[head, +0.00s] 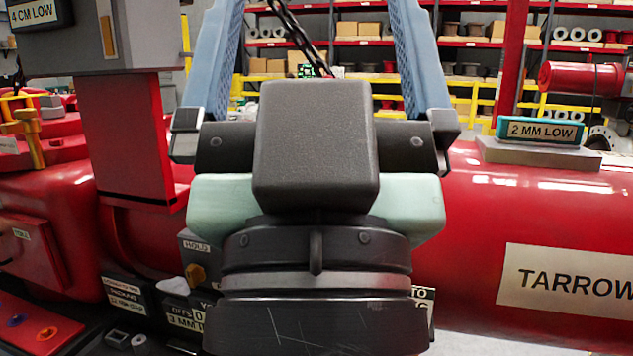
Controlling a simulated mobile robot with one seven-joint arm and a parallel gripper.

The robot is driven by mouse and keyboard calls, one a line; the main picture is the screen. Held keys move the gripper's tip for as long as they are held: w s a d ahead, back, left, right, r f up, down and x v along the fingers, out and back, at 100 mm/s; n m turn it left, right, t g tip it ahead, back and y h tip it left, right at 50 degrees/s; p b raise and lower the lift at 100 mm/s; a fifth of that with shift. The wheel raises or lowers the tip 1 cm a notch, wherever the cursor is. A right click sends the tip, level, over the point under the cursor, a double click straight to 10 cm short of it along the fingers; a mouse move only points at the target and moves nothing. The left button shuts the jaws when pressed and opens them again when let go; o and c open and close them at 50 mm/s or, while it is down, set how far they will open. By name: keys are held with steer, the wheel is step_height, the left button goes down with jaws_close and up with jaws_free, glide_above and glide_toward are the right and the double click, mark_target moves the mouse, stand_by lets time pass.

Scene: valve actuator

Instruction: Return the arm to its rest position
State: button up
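My gripper (316,25) fills the middle of the head view, seen from behind. Its two blue fingers rise along the left and right sides and run out at the top edge. They stand wide apart, with background showing between them and no held object visible. Their tips are cut off by the frame. My dark wrist and mint-green gripper body hide the middle of the red machine behind. The red cylinder (560,225) with a TARROW label lies to the right.
On the left stand a red column (125,140) and a grey box (140,30). A sign reading 2 MM LOW (541,130) sits on the cylinder. Shelves (480,45) stand far behind.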

step_height(320, 180, up, 18)
steer(key=p, duration=1.5)
steer(key=shift+f, duration=0.1)
steer(key=shift+w, duration=0.1)
